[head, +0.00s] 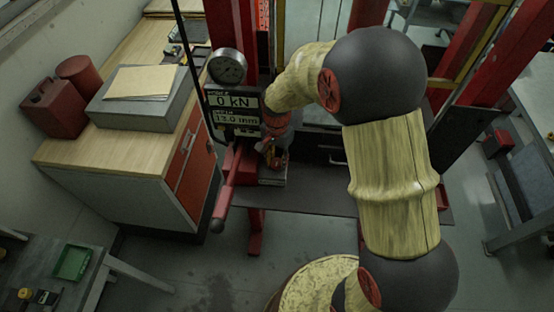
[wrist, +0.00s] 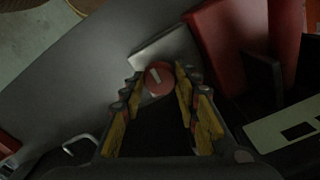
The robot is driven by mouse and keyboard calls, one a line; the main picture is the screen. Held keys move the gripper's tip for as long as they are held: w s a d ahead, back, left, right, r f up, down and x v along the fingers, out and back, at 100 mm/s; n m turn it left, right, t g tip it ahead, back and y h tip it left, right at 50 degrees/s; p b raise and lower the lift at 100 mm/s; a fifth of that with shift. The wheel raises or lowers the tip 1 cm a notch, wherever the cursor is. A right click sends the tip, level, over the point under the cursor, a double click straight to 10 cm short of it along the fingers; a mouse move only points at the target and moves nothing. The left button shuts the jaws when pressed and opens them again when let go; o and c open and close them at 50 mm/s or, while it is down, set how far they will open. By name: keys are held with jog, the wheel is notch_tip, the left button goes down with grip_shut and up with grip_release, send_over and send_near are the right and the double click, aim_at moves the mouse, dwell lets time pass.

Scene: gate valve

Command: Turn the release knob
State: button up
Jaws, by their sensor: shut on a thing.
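The release knob (wrist: 159,79) is a round red knob with a white mark on its face, in the upper middle of the wrist view. My gripper (wrist: 160,82) has its yellow and black fingers on the left and right sides of the knob, shut on it. In the head view my gripper (head: 270,150) points down at the red press, beside the display. The knob is too small and too covered by the gripper to make out there.
The display (head: 235,108) reads 0 kN and 13.0 mm, with a round gauge (head: 228,67) above it. A red lever (head: 225,190) slants down left of my gripper. A wooden-topped bench (head: 100,150) stands at the left.

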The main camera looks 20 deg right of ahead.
jog(key=c, duration=0.3)
